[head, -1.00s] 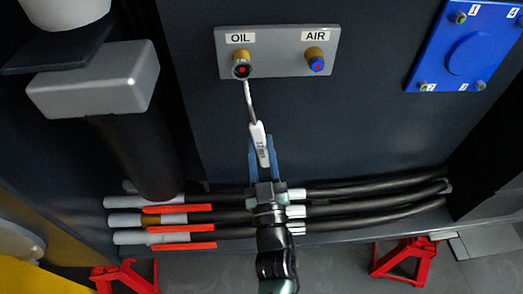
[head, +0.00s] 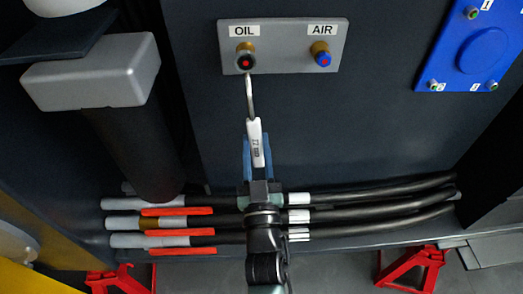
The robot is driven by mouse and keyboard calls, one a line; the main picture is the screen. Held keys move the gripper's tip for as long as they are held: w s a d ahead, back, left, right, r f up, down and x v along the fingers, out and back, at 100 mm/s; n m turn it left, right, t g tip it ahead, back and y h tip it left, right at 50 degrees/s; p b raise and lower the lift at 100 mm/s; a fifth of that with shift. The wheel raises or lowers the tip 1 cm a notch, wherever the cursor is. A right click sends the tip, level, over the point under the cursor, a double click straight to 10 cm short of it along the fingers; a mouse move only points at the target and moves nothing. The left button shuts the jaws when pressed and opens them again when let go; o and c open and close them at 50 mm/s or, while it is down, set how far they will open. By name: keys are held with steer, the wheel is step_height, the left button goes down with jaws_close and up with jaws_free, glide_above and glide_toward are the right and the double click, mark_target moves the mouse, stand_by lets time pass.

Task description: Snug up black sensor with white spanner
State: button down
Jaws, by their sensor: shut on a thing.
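The black sensor (head: 245,63) with a red centre sits in a brass fitting under the OIL label (head: 244,31) on a grey plate (head: 283,62). My gripper (head: 257,158) is shut on the white spanner (head: 255,138) by its handle, below the sensor. The spanner's metal shank (head: 249,96) points up, and its head end is at the lower edge of the sensor. I cannot tell whether the spanner's jaw is seated around the sensor or only close to it.
A blue sensor (head: 322,58) sits under the AIR label to the right. A blue panel (head: 478,50) is at the upper right. Black hoses (head: 380,199) run across behind my arm. A grey block (head: 90,70) juts out at left. Red stands (head: 412,268) are on the floor.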

steer(key=shift+a+m+h+b, duration=0.3)
steer(key=shift+m+h+b, duration=0.15)
steer(key=shift+b, duration=1.6)
steer(key=shift+a+r+b, duration=0.1)
steer(key=shift+a+b, duration=0.25)
steer(key=shift+b, duration=0.4)
steer(key=shift+w+a+b, duration=0.1)
steer(key=shift+a+b, duration=0.1)
steer(key=shift+b, duration=0.7)
steer(key=b, duration=0.4)
steer(key=shift+w+a+m, duration=0.15)
steer(key=shift+a+m, duration=0.2)
steer(key=shift+a, duration=0.05)
steer(key=shift+a+b, duration=0.15)
steer(key=shift+b, duration=1.05)
steer(key=m+b, duration=0.1)
steer(key=b, duration=0.2)
steer(key=shift+s, duration=0.3)
steer(key=shift+a+r+m+h+b, duration=0.1)
steer(key=shift+a+m+h+b, duration=0.5)
steer(key=shift+a+b, duration=0.1)
